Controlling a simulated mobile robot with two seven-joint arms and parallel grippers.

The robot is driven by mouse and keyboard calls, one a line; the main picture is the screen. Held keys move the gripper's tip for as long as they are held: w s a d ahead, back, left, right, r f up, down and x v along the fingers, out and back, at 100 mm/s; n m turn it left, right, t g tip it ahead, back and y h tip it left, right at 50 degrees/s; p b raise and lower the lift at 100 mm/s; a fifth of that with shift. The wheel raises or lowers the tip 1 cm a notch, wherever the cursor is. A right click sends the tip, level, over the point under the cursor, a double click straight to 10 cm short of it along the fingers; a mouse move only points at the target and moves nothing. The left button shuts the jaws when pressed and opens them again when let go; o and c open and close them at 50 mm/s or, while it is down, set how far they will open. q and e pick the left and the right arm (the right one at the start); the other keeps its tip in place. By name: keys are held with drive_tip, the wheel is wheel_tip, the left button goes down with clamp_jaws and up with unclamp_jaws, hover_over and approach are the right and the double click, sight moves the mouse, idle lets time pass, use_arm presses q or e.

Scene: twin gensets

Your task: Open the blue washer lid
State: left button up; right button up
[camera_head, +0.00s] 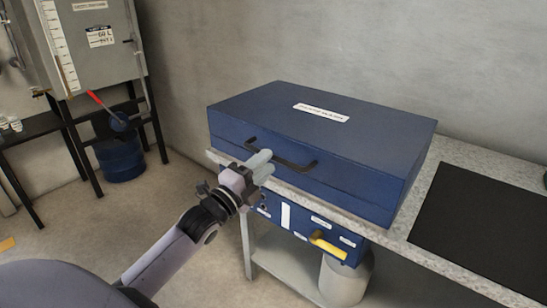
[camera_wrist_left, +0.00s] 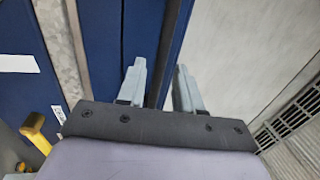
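The blue washer lid (camera_head: 322,125) is a wide, flat-topped blue box cover with a white label. It looks shut on the counter. A black bar handle (camera_head: 283,150) runs along its front face. My left gripper (camera_head: 260,164) is in front of that face, by the left end of the handle. In the left wrist view its two grey fingers (camera_wrist_left: 160,88) are apart, with the dark handle bar (camera_wrist_left: 168,50) showing between them. I cannot tell whether they touch it. My right gripper is not in view.
Below the counter's speckled edge (camera_head: 232,162) is a blue panel (camera_head: 290,219) with a yellow handle (camera_head: 328,245). A black mat (camera_head: 485,222) lies right of the lid. A grey cabinet (camera_head: 85,45) and blue drum (camera_head: 121,158) stand at the left.

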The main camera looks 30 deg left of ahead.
use_arm(q)
drive_tip(key=shift+x, duration=1.75)
clamp_jaws()
